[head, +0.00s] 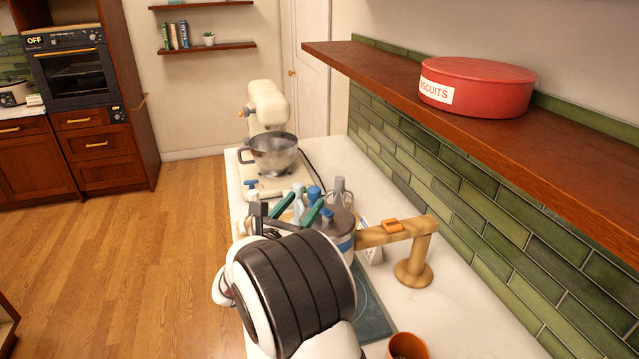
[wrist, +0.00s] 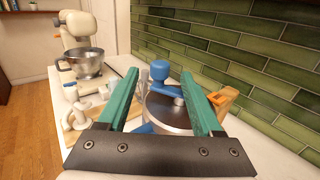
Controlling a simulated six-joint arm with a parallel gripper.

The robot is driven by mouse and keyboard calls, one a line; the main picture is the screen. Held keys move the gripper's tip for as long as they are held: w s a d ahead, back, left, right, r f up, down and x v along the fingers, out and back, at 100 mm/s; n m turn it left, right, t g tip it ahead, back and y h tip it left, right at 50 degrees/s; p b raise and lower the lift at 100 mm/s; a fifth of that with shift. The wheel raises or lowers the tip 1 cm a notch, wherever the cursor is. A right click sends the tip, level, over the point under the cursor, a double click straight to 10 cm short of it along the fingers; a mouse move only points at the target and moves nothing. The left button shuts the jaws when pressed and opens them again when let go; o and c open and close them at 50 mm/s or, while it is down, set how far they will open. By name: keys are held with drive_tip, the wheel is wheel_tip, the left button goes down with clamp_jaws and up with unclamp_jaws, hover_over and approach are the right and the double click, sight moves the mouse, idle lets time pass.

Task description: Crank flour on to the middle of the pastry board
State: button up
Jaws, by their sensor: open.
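A metal drum with a blue band (head: 346,243), which looks like the flour sifter, hangs on a wooden arm and post (head: 414,262). In the wrist view the drum (wrist: 168,117) has a blue crank with an upright knob (wrist: 160,73) on top. My gripper (head: 299,205) has green fingers. In the wrist view my gripper (wrist: 160,78) is open and the knob shows between the fingertips; contact cannot be told. A dark slab with a faint ring (head: 374,318), possibly the pastry board, lies below the drum, partly hidden by my arm. No flour shows on its visible part.
A cream stand mixer (head: 267,105) with a steel bowl (head: 272,153) stands behind. Several blue and white utensils stand near the drum. An orange pot (head: 407,346) is at the front. A shelf with a red biscuit tin (head: 477,84) overhangs the right side.

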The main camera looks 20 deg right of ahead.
sight(316, 187)
drive_tip(key=x, duration=0.9)
drive_tip(key=shift+w+d, duration=0.1)
clamp_jaws()
